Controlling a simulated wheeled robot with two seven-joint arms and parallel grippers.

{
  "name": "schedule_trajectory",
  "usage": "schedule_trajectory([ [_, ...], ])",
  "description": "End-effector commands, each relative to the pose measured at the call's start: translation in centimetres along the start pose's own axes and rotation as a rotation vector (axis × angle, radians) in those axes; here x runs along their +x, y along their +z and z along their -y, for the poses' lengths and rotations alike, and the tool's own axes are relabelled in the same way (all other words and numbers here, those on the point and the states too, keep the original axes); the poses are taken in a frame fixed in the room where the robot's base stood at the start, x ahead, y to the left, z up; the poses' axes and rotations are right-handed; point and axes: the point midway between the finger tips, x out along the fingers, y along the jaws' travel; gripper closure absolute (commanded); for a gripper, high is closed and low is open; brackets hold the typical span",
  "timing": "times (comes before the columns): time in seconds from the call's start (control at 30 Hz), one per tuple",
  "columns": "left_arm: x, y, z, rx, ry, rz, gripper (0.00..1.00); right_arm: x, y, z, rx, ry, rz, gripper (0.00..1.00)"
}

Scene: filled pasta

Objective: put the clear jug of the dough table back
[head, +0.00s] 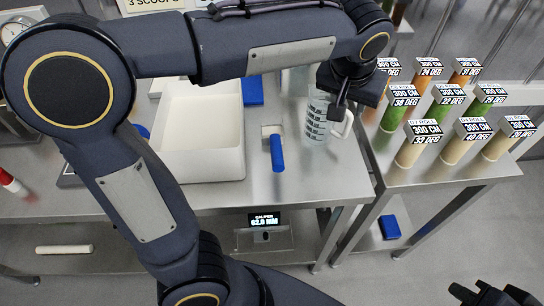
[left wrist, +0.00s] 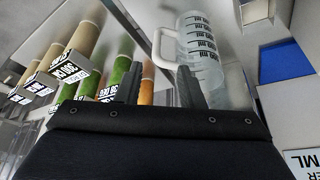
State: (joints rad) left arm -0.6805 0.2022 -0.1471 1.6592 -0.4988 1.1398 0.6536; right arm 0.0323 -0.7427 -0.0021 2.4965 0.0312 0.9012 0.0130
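The clear jug (head: 316,120) with dark volume marks and a white handle stands upright on the steel table, near its right edge. My left gripper (head: 338,106) is just above and beside the jug on its handle side, partly covering its top. In the left wrist view the jug (left wrist: 205,55) is beyond the fingers, its handle (left wrist: 159,48) lined up with the gap between them. The left fingers (left wrist: 160,88) are apart; I cannot tell whether they touch the handle. My right gripper (head: 494,294) is low at the right, partly cut off, its fingers apart and empty.
A white tray (head: 203,174) and a blue-handled tool (head: 277,153) lie left of the jug. Several labelled rolls (head: 410,152) stand on the right-hand table.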

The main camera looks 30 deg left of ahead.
Motion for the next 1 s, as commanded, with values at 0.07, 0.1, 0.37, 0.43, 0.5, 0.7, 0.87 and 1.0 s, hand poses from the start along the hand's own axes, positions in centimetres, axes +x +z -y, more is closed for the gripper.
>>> schedule_trajectory([
  [0.07, -0.2, 1.5, 2.6, -0.026, 0.036, 0.018, 0.65, 0.0, 0.0, 0.0, 0.000, 0.000, 0.000, 1.00],
  [0.1, -0.4, 2.9, 4.1, -0.039, 0.063, 0.030, 0.65, 0.0, 0.0, 0.0, 0.000, 0.000, 0.000, 1.00],
  [0.37, -1.0, 15.5, 10.9, -0.142, 0.261, 0.013, 0.65, 0.0, 0.0, 0.0, 0.000, 0.000, 0.000, 1.00],
  [0.43, -0.8, 18.4, 11.2, -0.165, 0.290, -0.015, 0.65, 0.0, 0.0, 0.0, 0.000, 0.000, 0.000, 1.00],
  [0.5, -0.5, 20.6, 11.2, -0.182, 0.305, -0.042, 0.65, 0.0, 0.0, 0.0, 0.000, 0.000, 0.000, 1.00],
  [0.7, 0.3, 23.4, 10.7, -0.204, 0.319, -0.083, 0.65, 0.0, 0.0, 0.0, 0.000, 0.000, 0.000, 1.00],
  [0.87, 0.4, 23.5, 10.7, -0.203, 0.320, -0.083, 0.65, 0.0, 0.0, 0.0, 0.000, 0.000, 0.000, 1.00],
  [1.0, 0.0, 23.4, 10.7, -0.203, 0.320, -0.083, 0.65, -0.3, -0.1, 0.1, 0.000, 0.000, 0.000, 1.00],
])
